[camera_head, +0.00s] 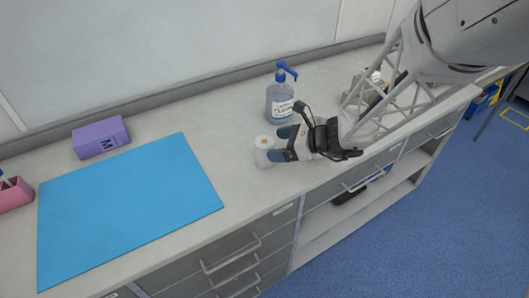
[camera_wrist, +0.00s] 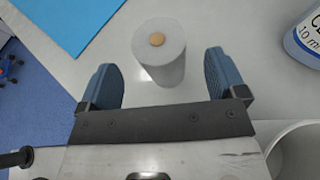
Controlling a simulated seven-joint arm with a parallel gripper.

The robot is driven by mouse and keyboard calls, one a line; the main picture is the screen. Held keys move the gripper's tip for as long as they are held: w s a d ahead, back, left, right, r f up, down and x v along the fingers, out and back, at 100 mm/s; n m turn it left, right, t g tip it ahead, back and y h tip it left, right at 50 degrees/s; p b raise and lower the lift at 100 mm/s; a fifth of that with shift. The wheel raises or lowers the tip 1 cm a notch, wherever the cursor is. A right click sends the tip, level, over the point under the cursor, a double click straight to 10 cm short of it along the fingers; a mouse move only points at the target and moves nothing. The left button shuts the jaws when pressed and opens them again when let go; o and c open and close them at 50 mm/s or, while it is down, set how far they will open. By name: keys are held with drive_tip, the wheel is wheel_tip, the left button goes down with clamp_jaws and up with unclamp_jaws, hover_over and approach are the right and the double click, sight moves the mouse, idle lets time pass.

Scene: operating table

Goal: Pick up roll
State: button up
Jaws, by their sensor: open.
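A white roll (camera_head: 264,146) with a tan core stands upright on the counter in the head view. It also shows in the wrist view (camera_wrist: 160,58), ahead of my gripper and between the lines of the two fingers. My gripper (camera_head: 284,143) is open just to the right of the roll, low over the counter. In the wrist view the two blue finger pads of my gripper (camera_wrist: 165,78) are spread, one on each side of the roll's near end.
A pump bottle with a blue top (camera_head: 280,100) stands close behind my gripper. A blue mat (camera_head: 130,205), a purple box (camera_head: 100,138) and a pink container (camera_head: 14,194) are to the left. The counter (camera_head: 235,150) is clear between mat and roll.

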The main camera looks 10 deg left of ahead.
sight(265, 141)
drive_tip(key=shift+x, duration=2.4)
drive_tip(key=c, duration=1)
drive_tip(key=shift+c, duration=0.2)
drive_tip(key=shift+r, duration=0.7)
wheel_tip(265, 141, up, 2)
drive_tip(key=shift+r, duration=0.1)
drive_tip(key=s+d+r, duration=0.1)
drive_tip(key=s+d, duration=0.7)
drive_tip(key=s, duration=0.5)
drive_tip(key=shift+s+d, duration=0.15)
drive_tip(key=shift+s, duration=0.2)
drive_tip(key=shift+r, duration=0.15)
